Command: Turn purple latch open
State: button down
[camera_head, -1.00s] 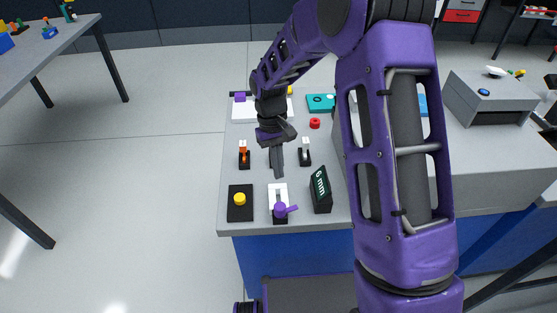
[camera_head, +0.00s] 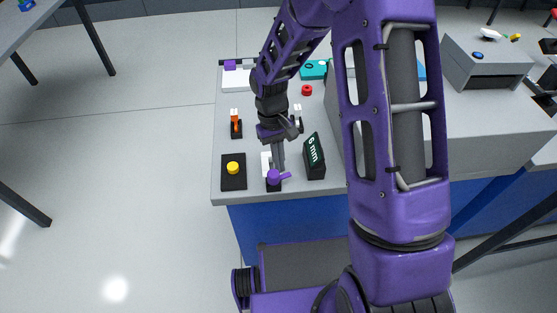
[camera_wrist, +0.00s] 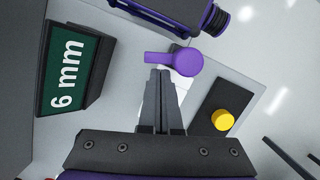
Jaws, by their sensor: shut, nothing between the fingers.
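The purple latch (camera_head: 275,176) has a round hub with a short lever and sits on a dark block at the front edge of the grey bench. In the head view its lever points right; in the wrist view the latch (camera_wrist: 188,61) shows its lever pointing left. A white plate lies behind the latch, partly hidden by my gripper. My gripper (camera_head: 279,168) points down just behind the latch, shut and empty. In the wrist view my fingertips (camera_wrist: 160,72) are close beside the lever; I cannot tell whether they touch it.
A black "6 mm" display (camera_head: 314,156) stands right of the latch. A yellow button (camera_head: 233,168) on a black plate is at the left. A grey box (camera_head: 480,70) stands at the right.

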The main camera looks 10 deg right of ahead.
jog(key=shift+s+d+m, duration=0.25)
jog(key=shift+s+m, duration=0.15)
jog(key=shift+m, duration=0.1)
jog(key=m, duration=0.2)
jog(key=s+m, duration=0.1)
jog(key=shift+d+y, duration=0.25)
jog(key=shift+y, duration=0.15)
jog(key=shift+a, duration=0.1)
